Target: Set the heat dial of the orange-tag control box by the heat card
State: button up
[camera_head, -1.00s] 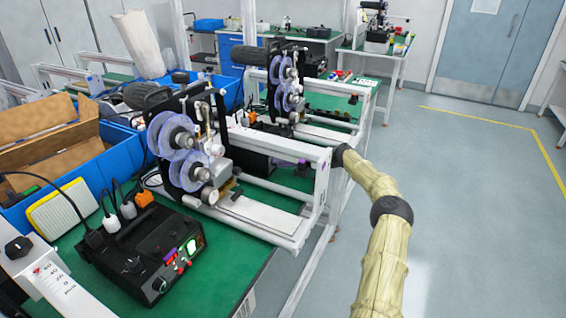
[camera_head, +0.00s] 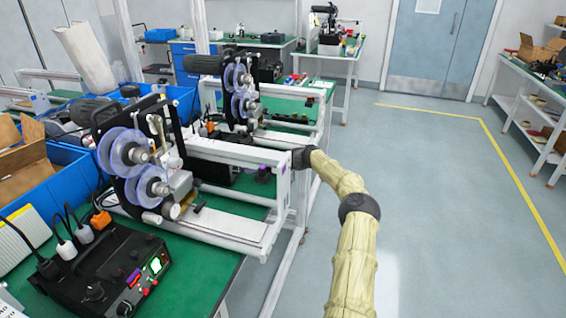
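A black control box (camera_head: 100,268) stands on the green bench at the lower left. Another dark box (camera_head: 222,172) is partly hidden behind the white frame of the near coder. No heat card is readable; a sliver of a white printed panel (camera_head: 6,303) shows at the lower left corner. My sleeved arm reaches toward the frame's end, but its gripper fingers are not visible.
The near coder (camera_head: 140,165) with clear purple-tinted reels and its white frame (camera_head: 245,155) stand close to my arm. A second coder (camera_head: 238,95) is behind. Blue bins (camera_head: 75,165) line the left. The grey floor (camera_head: 440,200) on the right is open, with a yellow line.

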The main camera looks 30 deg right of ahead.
jog(key=v, duration=1.5)
